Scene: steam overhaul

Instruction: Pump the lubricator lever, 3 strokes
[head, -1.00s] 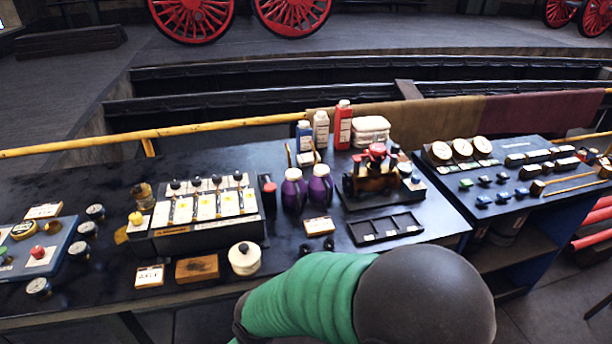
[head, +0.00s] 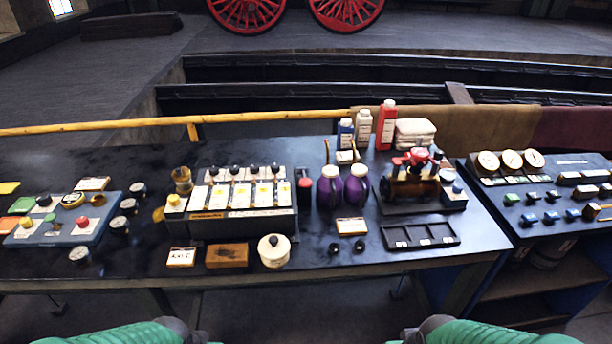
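A dark box with white panels and several black-knobbed stems (head: 240,224) stands left of the table's middle. A yellow knob (head: 173,201) is at its left end, and a brass cup (head: 182,180) stands behind that end. A brass device with a red top (head: 412,180) stands on a dark base at the right. I cannot tell which of these is the lubricator, and no lever is clearly readable. My two green arms show at the bottom edge, short of the table. Neither gripper is in view.
Two purple jugs (head: 330,187) stand between the box and the brass device. A wooden block (head: 227,255), a white lidded pot (head: 274,250) and a black tray (head: 420,235) lie near the front. Bottles (head: 386,125) stand behind.

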